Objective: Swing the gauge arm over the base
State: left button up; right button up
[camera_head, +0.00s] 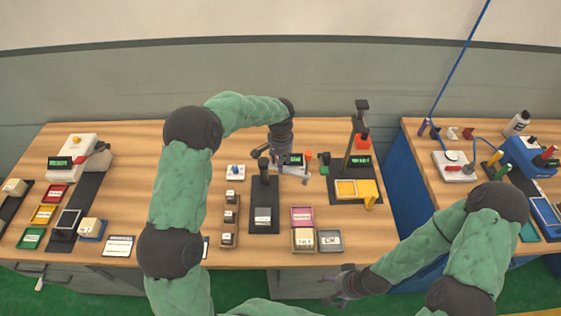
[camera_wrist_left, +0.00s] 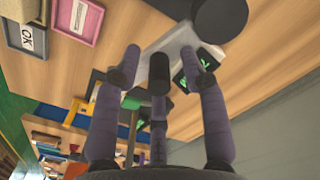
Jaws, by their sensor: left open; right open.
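The gauge stand has a dark base plate (camera_head: 264,222) with a dark upright post (camera_head: 264,172) at its back, in the middle of the table. A light-grey body with a green-lit display (camera_head: 296,159) is just right of the post; the display also shows in the left wrist view (camera_wrist_left: 187,78). My left gripper (camera_head: 284,160) is open over this body, fingers pointing down. In the left wrist view, my left gripper (camera_wrist_left: 172,53) has its fingers spread around a dark round piece; whether they touch it I cannot tell. My right gripper (camera_head: 340,285) is open and empty in front of the table edge.
Pink (camera_head: 302,216) and grey "OK" (camera_head: 329,240) trays lie right of the base plate. My left arm crosses the table's left half.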

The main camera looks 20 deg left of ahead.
pick_arm(q)
grip_shut()
